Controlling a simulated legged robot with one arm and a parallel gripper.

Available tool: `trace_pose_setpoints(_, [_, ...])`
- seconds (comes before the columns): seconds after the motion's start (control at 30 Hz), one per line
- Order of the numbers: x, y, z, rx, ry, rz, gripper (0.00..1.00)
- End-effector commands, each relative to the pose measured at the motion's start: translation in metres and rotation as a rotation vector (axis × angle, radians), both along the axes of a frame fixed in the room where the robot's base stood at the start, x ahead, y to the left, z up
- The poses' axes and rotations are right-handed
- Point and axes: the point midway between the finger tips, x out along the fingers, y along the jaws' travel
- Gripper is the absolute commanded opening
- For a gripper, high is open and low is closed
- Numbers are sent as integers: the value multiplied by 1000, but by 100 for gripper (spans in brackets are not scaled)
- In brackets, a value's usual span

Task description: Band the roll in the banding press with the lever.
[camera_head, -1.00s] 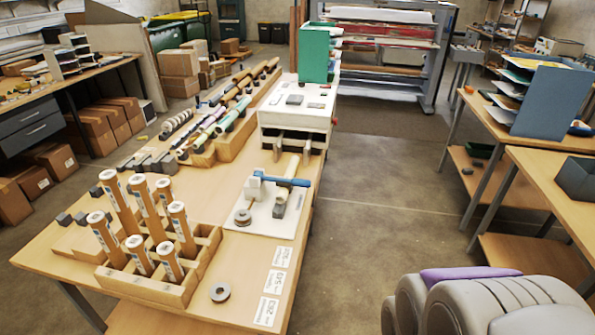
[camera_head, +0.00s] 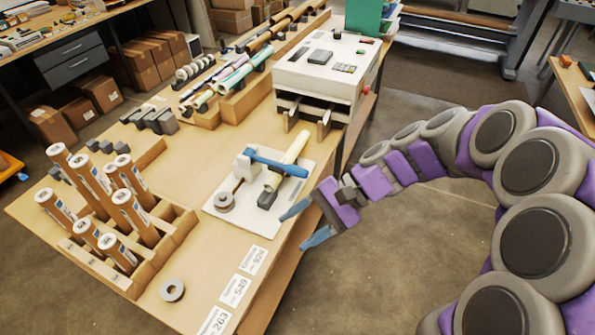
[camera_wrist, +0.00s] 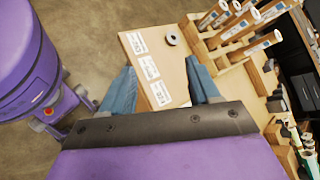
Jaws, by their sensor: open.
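The banding press stands on a white base plate (camera_head: 222,208) near the table's right edge. It has a white post (camera_head: 243,170) and a blue lever (camera_head: 276,162). A cream roll (camera_head: 291,155) lies tilted beside the lever, near a dark grey block (camera_head: 267,198); whether it touches the lever I cannot tell. My gripper (camera_head: 305,222) is open and empty, beyond the table's right edge, right of the press. In the wrist view its blue fingers (camera_wrist: 160,92) are apart; the press is not seen there.
A wooden rack (camera_head: 150,262) holds several upright labelled tubes at left. A loose grey ring (camera_head: 172,290) and label cards (camera_head: 235,290) lie in front. The white laminator (camera_head: 330,75) stands behind the press. Floor right of the table is free.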

Motion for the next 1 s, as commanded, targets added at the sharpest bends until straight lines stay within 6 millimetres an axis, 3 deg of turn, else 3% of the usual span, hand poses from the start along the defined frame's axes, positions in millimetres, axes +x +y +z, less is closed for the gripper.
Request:
trace_pose_setpoints(0.27, [95,11,-27,215,219,-252,61])
trace_pose_setpoints(0.37, [130,-1,-44,288,294,-353,61])
trace_pose_setpoints(0.6, [205,-60,-101,440,455,-615,61])
trace_pose_setpoints(0.8, [243,-103,-153,512,544,-798,61])
trace_pose_setpoints(1.0, [256,-119,-180,532,576,-887,61])
